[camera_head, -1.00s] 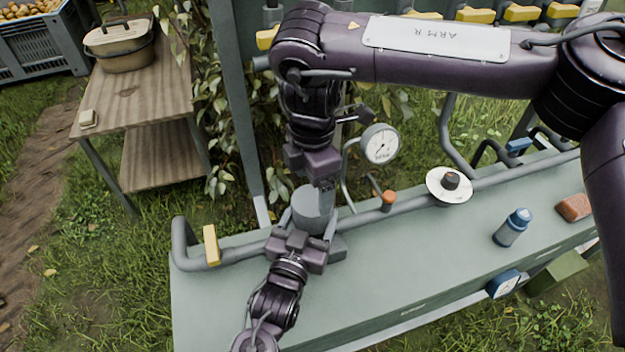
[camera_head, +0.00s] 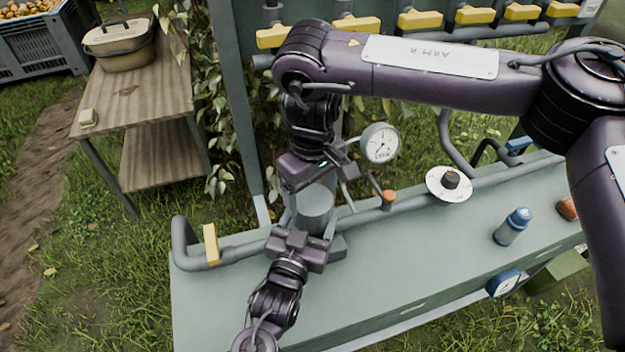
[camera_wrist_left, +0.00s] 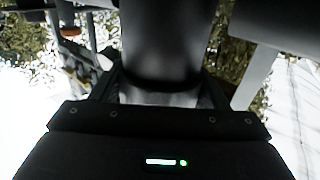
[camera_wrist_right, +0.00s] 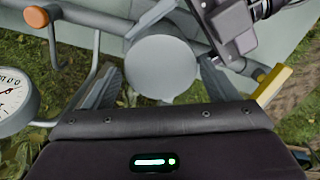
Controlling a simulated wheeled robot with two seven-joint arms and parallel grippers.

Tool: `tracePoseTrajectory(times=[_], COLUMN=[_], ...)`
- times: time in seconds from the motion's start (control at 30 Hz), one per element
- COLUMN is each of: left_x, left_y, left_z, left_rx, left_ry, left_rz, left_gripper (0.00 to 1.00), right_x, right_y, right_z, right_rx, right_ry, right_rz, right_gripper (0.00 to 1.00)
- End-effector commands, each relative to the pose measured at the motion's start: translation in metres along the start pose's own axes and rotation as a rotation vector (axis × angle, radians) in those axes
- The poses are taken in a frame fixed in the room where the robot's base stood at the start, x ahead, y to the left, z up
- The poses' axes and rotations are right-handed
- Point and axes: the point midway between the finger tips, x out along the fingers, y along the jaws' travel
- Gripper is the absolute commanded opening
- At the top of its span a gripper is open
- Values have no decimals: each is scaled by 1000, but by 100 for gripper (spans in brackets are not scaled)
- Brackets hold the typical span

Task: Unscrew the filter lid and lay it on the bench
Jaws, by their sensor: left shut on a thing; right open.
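The filter (camera_head: 315,208) is a grey upright cylinder on the bench pipe in the head view. Its lid is the flat round grey top, seen from above in the right wrist view (camera_wrist_right: 162,70). My left gripper (camera_head: 308,226) is shut on the filter body from the near side; in the left wrist view the body (camera_wrist_left: 160,50) is a dark cylinder between the fingers. My right gripper (camera_head: 318,190) is just above the filter, pointing down, open, with a finger on either side of the lid and gaps visible. The bench (camera_head: 400,265) is grey-green.
A pressure gauge (camera_head: 380,143) stands behind the filter. An orange knob (camera_head: 389,196), a white disc with a dark knob (camera_head: 449,184) and a blue bottle (camera_head: 512,227) are to the right. A yellow handle (camera_head: 211,244) is left. The bench front between filter and bottle is clear.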

Motion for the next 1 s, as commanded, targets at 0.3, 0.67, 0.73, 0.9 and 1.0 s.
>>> tracePoseTrajectory(times=[0.3, 0.67, 0.73, 0.9, 1.0], left_x=[0, 0, 0, 0, 0], left_y=[0, 0, 0, 0, 0], left_z=[0, 0, 0, 0, 1], left_rx=[1, 2, 2, 2, 2], left_ry=[-1, -1, -1, -1, -1], left_rz=[-1, -1, -1, -1, -1], left_gripper=[5, 5, 5, 5, 5], right_x=[45, 55, 55, 55, 55], right_y=[0, 0, 0, 0, 0], right_z=[0, 0, 0, 0, 0], right_rx=[-3, -3, -4, -4, -4], right_ry=[-1, 0, 0, 0, 0], right_rz=[0, -1, -1, 0, 0], right_gripper=[80, 80, 79, 56, 45])
